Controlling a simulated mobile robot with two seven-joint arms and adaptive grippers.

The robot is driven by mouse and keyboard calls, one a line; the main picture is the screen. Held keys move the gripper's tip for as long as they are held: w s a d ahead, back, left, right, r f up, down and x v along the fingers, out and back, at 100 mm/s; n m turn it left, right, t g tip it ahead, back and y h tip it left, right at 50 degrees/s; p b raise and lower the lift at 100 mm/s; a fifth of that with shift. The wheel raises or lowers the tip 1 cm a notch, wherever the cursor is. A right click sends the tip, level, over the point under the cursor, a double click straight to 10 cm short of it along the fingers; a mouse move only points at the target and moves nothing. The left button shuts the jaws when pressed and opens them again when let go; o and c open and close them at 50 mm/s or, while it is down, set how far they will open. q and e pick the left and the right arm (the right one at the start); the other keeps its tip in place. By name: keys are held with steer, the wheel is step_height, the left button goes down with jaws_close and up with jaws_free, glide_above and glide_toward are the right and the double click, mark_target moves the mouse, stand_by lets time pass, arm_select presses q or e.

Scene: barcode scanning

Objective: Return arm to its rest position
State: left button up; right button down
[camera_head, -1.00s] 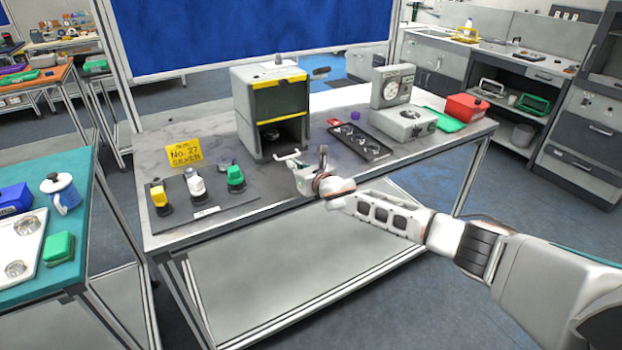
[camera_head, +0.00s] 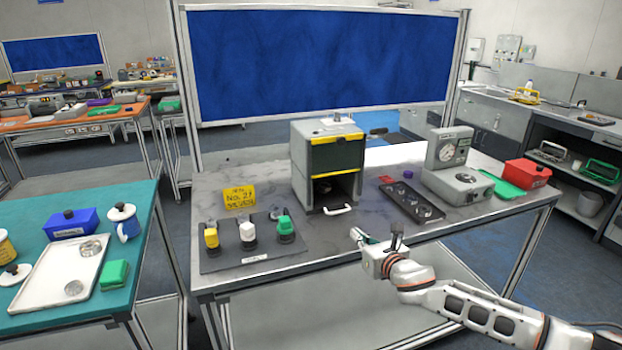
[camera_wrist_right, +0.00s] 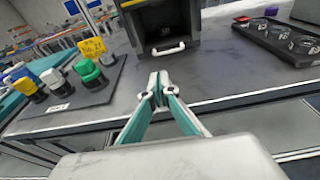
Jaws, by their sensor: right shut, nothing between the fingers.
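My right gripper (camera_head: 358,236) is in front of the grey table's front edge in the head view, its arm coming in from the lower right. In the right wrist view the right gripper (camera_wrist_right: 159,85) has its fingertips together and nothing between them. It points toward the white handle (camera_head: 338,210) of a grey and yellow box (camera_head: 328,165), apart from it. The handle also shows in the right wrist view (camera_wrist_right: 168,48). My left gripper is in neither view.
The grey table (camera_head: 270,165) carries a dark mat (camera_head: 262,258) with yellow, white and green-topped items, a dark tray (camera_head: 412,203), a dial device (camera_head: 447,150) and a red box (camera_head: 527,173). A teal table (camera_head: 145,215) stands at left. Floor is open at right.

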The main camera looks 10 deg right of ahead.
steer(key=s+a+f+m+g+h, duration=0.1)
steer(key=s+a+f+m, duration=0.15)
steer(key=s+m, duration=0.5)
steer(key=s+a+f+m+g+h, duration=0.1)
steer(key=s+a+f+m, duration=0.15)
steer(key=s+m, duration=0.45)
steer(key=s+d+f+m+g+h, duration=0.3)
steer(key=s+d+m, duration=0.55)
steer(key=s, duration=0.55)
steer(key=s+d+f+m+g+h, duration=0.3)
steer(key=s+d+m, duration=0.6)
steer(key=s, duration=0.4)
steer(key=a+f+m+t+y, duration=0.2)
steer(key=a+f+y, duration=0.4)
steer(key=a+f, duration=0.7)
step_height(320, 180, down, 3)
steer(key=shift+w+a+r+t+y, duration=0.15)
steer(key=shift+w+a+t+y, duration=0.2)
steer(key=shift+t, duration=0.35)
